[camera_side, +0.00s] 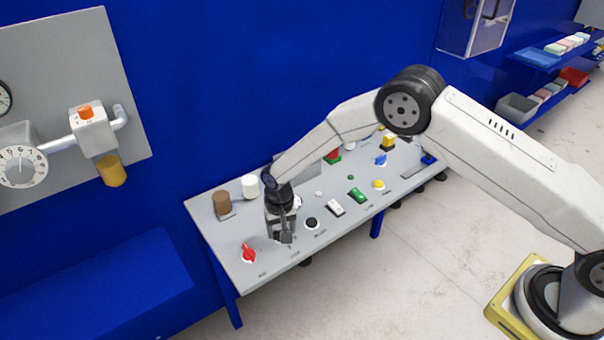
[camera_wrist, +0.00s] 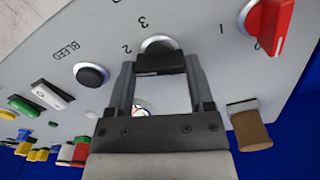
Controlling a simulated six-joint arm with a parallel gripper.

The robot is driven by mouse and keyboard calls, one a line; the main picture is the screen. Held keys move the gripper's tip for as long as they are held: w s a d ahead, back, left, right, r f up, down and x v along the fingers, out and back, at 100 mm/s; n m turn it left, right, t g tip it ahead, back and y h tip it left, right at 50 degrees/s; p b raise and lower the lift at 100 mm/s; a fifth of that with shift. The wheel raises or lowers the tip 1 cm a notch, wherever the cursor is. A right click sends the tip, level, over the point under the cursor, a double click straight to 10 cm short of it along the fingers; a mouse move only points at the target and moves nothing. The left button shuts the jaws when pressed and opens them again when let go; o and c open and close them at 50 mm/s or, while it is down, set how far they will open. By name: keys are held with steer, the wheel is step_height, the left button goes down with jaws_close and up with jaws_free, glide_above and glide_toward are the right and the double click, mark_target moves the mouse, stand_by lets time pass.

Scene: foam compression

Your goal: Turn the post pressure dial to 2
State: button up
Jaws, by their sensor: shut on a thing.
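My gripper (camera_side: 283,238) is lowered onto the near left part of the grey control panel (camera_side: 228,240). In the wrist view my gripper (camera_wrist: 160,68) has its two fingers on either side of a black dial (camera_wrist: 158,48) with a pale ring around its base, and is shut on it. The figures 3 and 2 are printed beside the dial, with a 1 on its other side. Its pointer cannot be made out, so its setting is unclear. In the side view the fingers hide the dial.
A red knob (camera_side: 248,253) stands close to my gripper on the left. Brown (camera_side: 222,202) and white (camera_side: 250,187) cylinders stand behind it. A black button (camera_side: 311,223), a white rocker switch (camera_side: 335,207) and a green switch (camera_side: 357,195) lie to the right.

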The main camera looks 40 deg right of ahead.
steer(key=shift+m, duration=1.1)
steer(key=o, duration=1.2)
steer(key=shift+o, duration=0.2)
steer(key=shift+r, duration=0.15)
steer(key=shift+r, duration=3.8)
